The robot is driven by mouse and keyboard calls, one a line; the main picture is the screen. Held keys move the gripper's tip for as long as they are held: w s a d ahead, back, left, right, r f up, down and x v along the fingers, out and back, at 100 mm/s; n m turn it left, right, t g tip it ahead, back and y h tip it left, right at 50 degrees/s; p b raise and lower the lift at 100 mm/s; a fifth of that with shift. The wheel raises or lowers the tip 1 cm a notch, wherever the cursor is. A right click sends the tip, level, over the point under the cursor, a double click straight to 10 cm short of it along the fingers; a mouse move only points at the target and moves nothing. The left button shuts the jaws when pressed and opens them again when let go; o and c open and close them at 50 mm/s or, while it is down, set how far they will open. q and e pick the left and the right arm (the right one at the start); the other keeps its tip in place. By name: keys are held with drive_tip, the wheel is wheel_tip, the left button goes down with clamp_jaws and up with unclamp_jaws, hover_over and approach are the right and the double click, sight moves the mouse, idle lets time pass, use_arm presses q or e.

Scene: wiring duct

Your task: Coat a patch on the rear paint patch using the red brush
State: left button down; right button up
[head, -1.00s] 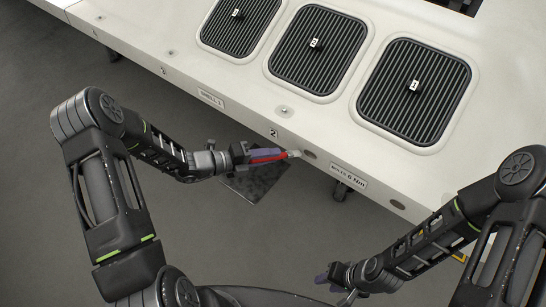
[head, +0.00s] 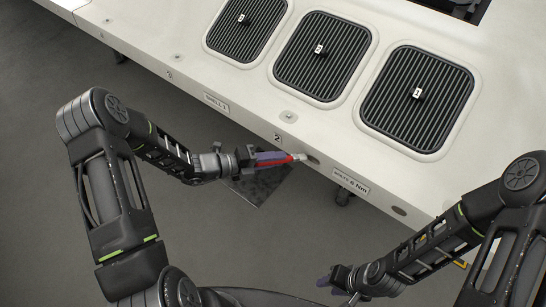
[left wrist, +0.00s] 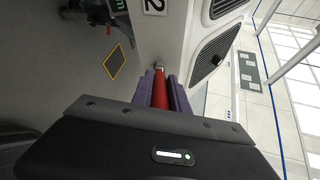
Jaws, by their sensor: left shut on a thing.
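The red brush (head: 274,162) is gripped between the purple finger pads of my left gripper (head: 264,157). Its pale tip points right, beside the front edge of the white panel body; I cannot tell whether it touches. In the left wrist view the red handle (left wrist: 160,90) runs between the two pads, pointing away from the camera toward the white body. My right gripper (head: 325,281) is low in the head view, away from the panel, with a purple fingertip showing; its opening is unclear. I cannot identify the rear paint patch for certain in either view.
The white body (head: 240,112) carries several ribbed dark panels (head: 321,55) with small numbered tags. A dark mottled plate (head: 262,187) shows below my left gripper. Grey floor lies open at left.

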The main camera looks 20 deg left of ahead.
use_arm(q)
drive_tip(key=shift+s+d, duration=0.3)
drive_tip(key=shift+d, duration=0.35)
drive_tip(key=shift+s+d, duration=0.25)
drive_tip(key=shift+d, duration=0.4)
drive_tip(key=shift+s+d+p, duration=0.25)
drive_tip(key=shift+s+d, duration=0.05)
drive_tip(key=shift+d, duration=0.5)
drive_tip(key=shift+s+d+p, duration=0.2)
drive_tip(key=shift+s+d, duration=0.1)
drive_tip(key=shift+d, duration=0.5)
drive_tip(key=shift+r, duration=0.1)
drive_tip(key=shift+w, duration=0.1)
drive_tip(key=shift+w+a+p, duration=0.2)
drive_tip(key=shift+w+a, duration=0.05)
drive_tip(key=shift+a, duration=0.6)
drive_tip(key=shift+w+a+p, duration=0.15)
drive_tip(key=shift+w+a, duration=0.1)
drive_tip(key=shift+a, duration=0.55)
drive_tip(key=shift+a, duration=0.1)
